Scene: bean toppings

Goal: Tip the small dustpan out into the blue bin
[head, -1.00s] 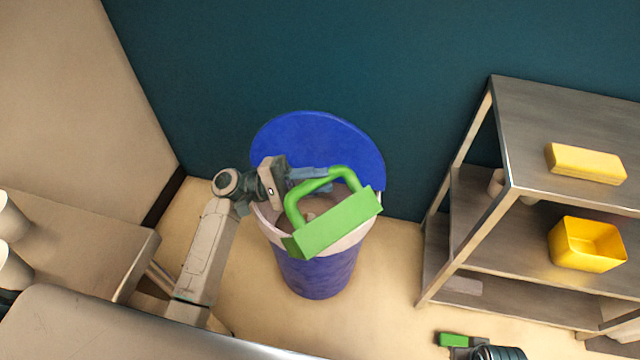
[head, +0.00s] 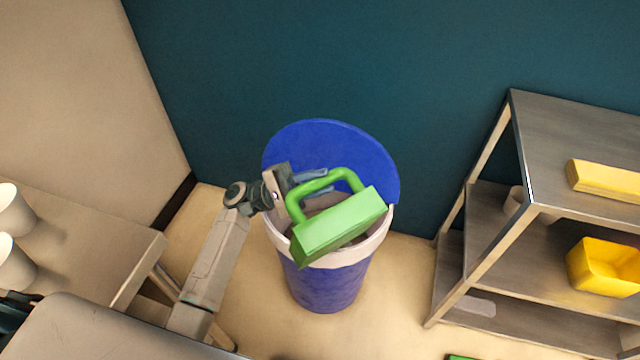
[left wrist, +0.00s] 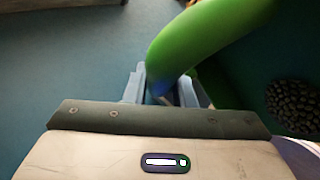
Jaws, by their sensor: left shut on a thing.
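The small green dustpan (head: 345,222) is over the mouth of the blue bin (head: 328,286), tilted, with its looped handle toward the bin's raised blue lid (head: 340,146). My left gripper (head: 306,181) is shut on the handle. In the left wrist view the green handle (left wrist: 195,40) passes between the fingertips (left wrist: 165,90). Dark beans (left wrist: 291,104) show at the right there against a green surface, seemingly inside the dustpan. The dustpan hides much of the bin's inside in the head view. My right gripper is not in view.
A metal shelf rack (head: 580,140) stands at the right, with a yellow block (head: 605,180) on top and a yellow tub (head: 603,268) below. A counter (head: 90,240) with white cups (head: 12,210) is at the left. A green piece (head: 460,356) shows at the bottom edge.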

